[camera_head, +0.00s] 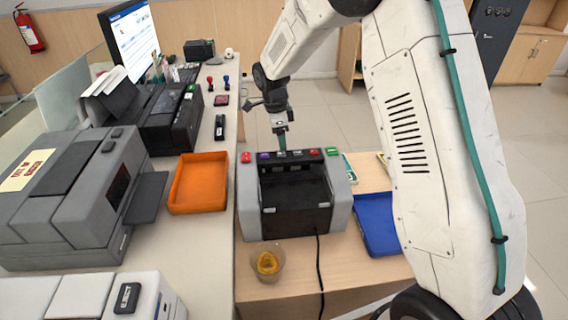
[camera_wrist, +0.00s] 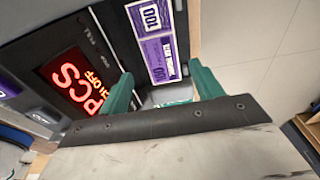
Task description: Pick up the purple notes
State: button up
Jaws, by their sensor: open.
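The purple notes (camera_wrist: 158,45), with white panels and the number 100, show in the wrist view in a dark slot of the note counter (camera_wrist: 100,30). My gripper (camera_wrist: 162,74) is open, with its teal fingers on either side of the near end of the notes. I cannot tell whether they touch. In the head view the grey and black note counter (camera_head: 294,192) stands on the wooden desk, and my gripper (camera_head: 282,150) points down at its far side. The notes are hidden there. A red PCS display (camera_wrist: 78,82) is lit beside the slot.
An orange tray (camera_head: 198,183) lies left of the counter machine and a blue tray (camera_head: 375,224) right of it. A glass with amber contents (camera_head: 267,262) and a black cable (camera_head: 320,270) are in front. A grey machine (camera_head: 75,190) stands at the left.

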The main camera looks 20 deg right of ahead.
jog(key=f, duration=0.8)
jog(key=shift+d, duration=0.35)
jog(key=shift+r, duration=0.1)
jog(key=c, duration=0.9)
jog(key=shift+o, duration=0.2)
